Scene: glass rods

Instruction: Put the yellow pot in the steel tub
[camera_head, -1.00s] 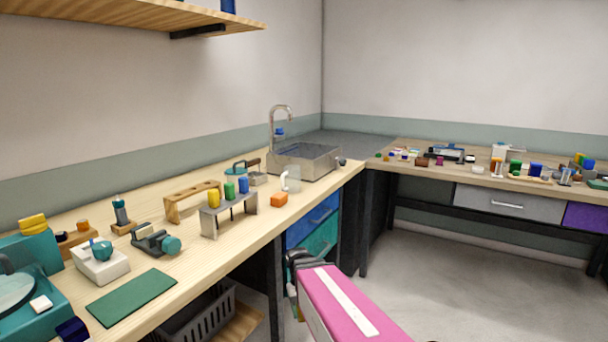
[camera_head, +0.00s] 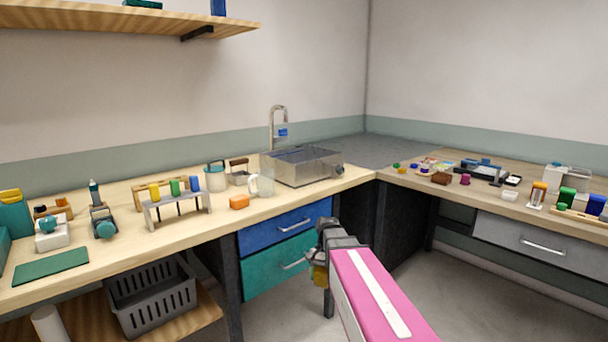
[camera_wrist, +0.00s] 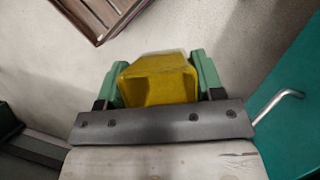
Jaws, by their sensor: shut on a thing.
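The yellow pot (camera_wrist: 157,82) is between the two green fingers of my gripper (camera_wrist: 158,76) in the wrist view, which is shut on it. In the head view the pot (camera_head: 319,276) shows only as a small yellow patch below my gripper (camera_head: 321,262), partly hidden by it. My gripper is low in front of the drawers, below the counter top and apart from it. The steel tub (camera_head: 288,171) is an open grey metal basin on the counter under the tap, beyond and above my gripper. Its floor is hard to make out.
Blue (camera_head: 280,228) and teal (camera_head: 270,264) drawer fronts are close to my gripper. Open floor lies to the right.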

